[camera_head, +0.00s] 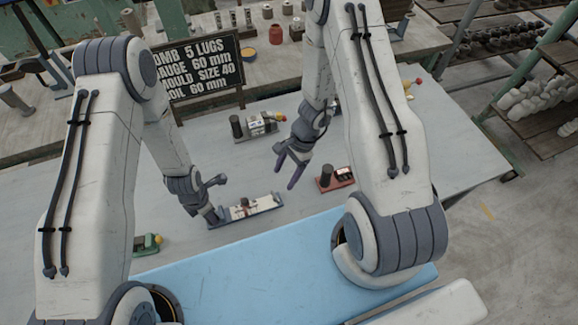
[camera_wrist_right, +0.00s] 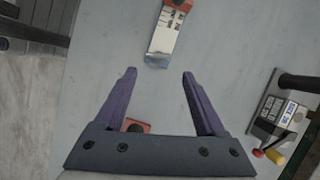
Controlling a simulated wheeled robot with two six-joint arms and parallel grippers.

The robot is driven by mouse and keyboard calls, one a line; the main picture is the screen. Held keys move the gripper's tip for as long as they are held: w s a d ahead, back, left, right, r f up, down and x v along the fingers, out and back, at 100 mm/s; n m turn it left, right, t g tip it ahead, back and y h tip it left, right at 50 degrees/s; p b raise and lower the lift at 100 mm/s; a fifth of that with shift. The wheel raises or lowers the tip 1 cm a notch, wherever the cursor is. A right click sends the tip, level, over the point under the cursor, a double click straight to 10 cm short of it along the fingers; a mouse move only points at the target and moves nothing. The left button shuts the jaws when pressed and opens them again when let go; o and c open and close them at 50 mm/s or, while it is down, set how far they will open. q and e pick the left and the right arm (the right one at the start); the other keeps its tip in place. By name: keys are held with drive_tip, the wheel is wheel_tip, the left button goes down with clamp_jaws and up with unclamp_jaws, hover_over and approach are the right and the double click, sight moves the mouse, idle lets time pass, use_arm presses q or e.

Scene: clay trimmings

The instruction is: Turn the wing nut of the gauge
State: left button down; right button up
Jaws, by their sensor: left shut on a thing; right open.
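A long narrow fixture with a blue-grey base, a pale plate and a dark upright part, which looks like the gauge (camera_head: 264,205), lies on the grey table in the head view. My left gripper (camera_head: 215,217) is at its left end and is shut on it. The wing nut is too small to make out. My right gripper (camera_head: 286,174) is open and empty, above the table behind and to the right of the gauge. Its two purple fingers (camera_wrist_right: 159,82) stand wide apart in the right wrist view, with bare table between their tips.
A red block with a black post (camera_head: 336,179) stands right of the gauge. A grey device with a yellow knob (camera_head: 262,125) stands behind; a green one (camera_head: 147,244) is at the left front. A black sign (camera_head: 200,75) stands at the table's back. A blue mat (camera_head: 290,262) covers the front.

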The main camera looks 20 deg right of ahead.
drive_tip(key=v, duration=0.3)
drive_tip(key=shift+r, duration=0.1)
use_arm(q)
drive_tip(key=shift+c, duration=1.9)
unclamp_jaws()
